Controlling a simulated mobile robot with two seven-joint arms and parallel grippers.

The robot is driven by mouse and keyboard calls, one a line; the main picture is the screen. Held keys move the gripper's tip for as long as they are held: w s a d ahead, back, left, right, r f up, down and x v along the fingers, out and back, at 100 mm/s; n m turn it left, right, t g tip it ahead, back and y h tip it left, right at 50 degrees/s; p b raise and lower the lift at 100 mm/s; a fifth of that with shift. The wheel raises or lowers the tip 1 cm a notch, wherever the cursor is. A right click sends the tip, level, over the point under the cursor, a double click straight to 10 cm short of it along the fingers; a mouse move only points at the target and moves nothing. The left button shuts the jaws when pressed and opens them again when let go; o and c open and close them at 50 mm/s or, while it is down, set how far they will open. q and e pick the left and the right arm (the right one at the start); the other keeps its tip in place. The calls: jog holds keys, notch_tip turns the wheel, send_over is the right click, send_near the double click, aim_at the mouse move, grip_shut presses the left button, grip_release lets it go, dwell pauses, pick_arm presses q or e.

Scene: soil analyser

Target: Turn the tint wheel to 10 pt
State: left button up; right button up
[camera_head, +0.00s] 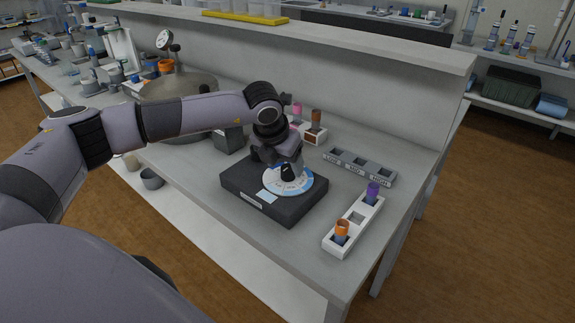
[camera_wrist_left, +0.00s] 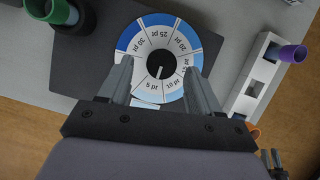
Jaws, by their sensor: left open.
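The tint wheel (camera_head: 301,184) is a round dial with white and blue sectors on top of a dark square box (camera_head: 247,194). My left gripper (camera_head: 287,168) is open just above the wheel, pointing down. In the wrist view its fingers (camera_wrist_left: 158,72) stand on both sides of the knob, apart from it.
A white rack (camera_head: 356,219) with purple and orange-capped tubes stands right of the box. A grey rack (camera_head: 359,168) with marked slots lies behind it. A small white block (camera_head: 315,136) with a brown tube and a large grey vessel (camera_head: 180,88) stand further back.

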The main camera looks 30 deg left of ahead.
pick_arm(q)
jog(key=shift+x, duration=1.25)
jog(key=c, duration=1)
jog(key=shift+c, duration=0.2)
